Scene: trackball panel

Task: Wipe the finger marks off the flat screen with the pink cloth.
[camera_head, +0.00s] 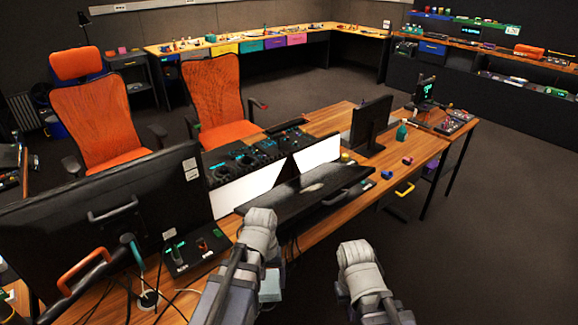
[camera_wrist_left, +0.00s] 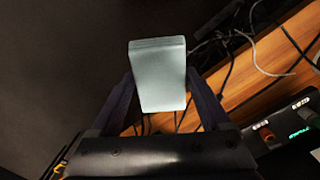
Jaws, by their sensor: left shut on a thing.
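My left gripper (camera_wrist_left: 160,100) is shut on a pale blue-grey block (camera_wrist_left: 158,75), one finger on each side of it. The block also shows in the head view (camera_head: 271,286), low beside my left arm and near the desk's front edge. A black flat panel (camera_head: 318,184) with a pale grey smudge lies tilted on the desk beyond my left arm; I cannot tell for sure that it is the flat screen. I cannot make out a pink cloth in either view. My right arm shows at the bottom of the head view, but its gripper does not.
A large black monitor (camera_head: 110,220) stands on the left, seen from behind, with loose cables (camera_head: 140,290) below it. A smaller monitor (camera_head: 371,124) stands further right. Two white panels (camera_head: 247,190) are beyond the tilted panel. Orange chairs (camera_head: 215,95) stand behind; open floor is at right.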

